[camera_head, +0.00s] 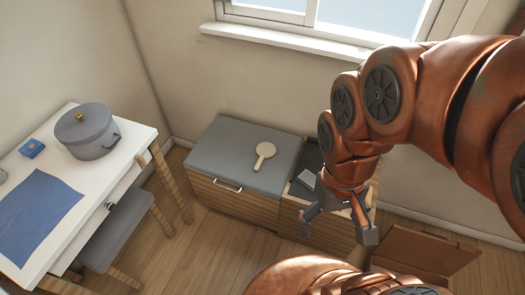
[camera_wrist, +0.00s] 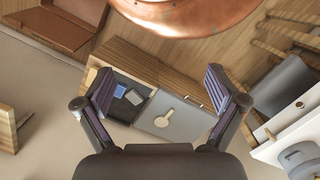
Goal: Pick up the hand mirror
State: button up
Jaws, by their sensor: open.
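The hand mirror (camera_head: 265,153) is pale cream with a round head and a short handle. It lies flat on the grey top of a low wooden chest (camera_head: 230,155). It also shows in the wrist view (camera_wrist: 168,117), small and below the gap between the fingers. My gripper (camera_head: 338,226) is open and empty, pointing down to the right of the mirror and well above the floor. In the wrist view my gripper (camera_wrist: 161,88) has its two fingers spread wide, and the mirror is some distance beyond them, touching neither.
An open compartment beside the grey top holds a light grey item (camera_head: 306,179). An open brown box (camera_head: 425,252) stands on the floor at the right. A white table (camera_head: 105,165) with a grey pot (camera_head: 87,132) and a grey stool (camera_head: 118,232) are at the left. A window is behind.

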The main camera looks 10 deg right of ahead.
aim_at(265, 150)
jog(key=z, duration=2.55)
jog(key=k, duration=0.55)
jog(key=u, duration=2.9)
jog(key=i, duration=0.6)
jog(key=u, duration=0.4)
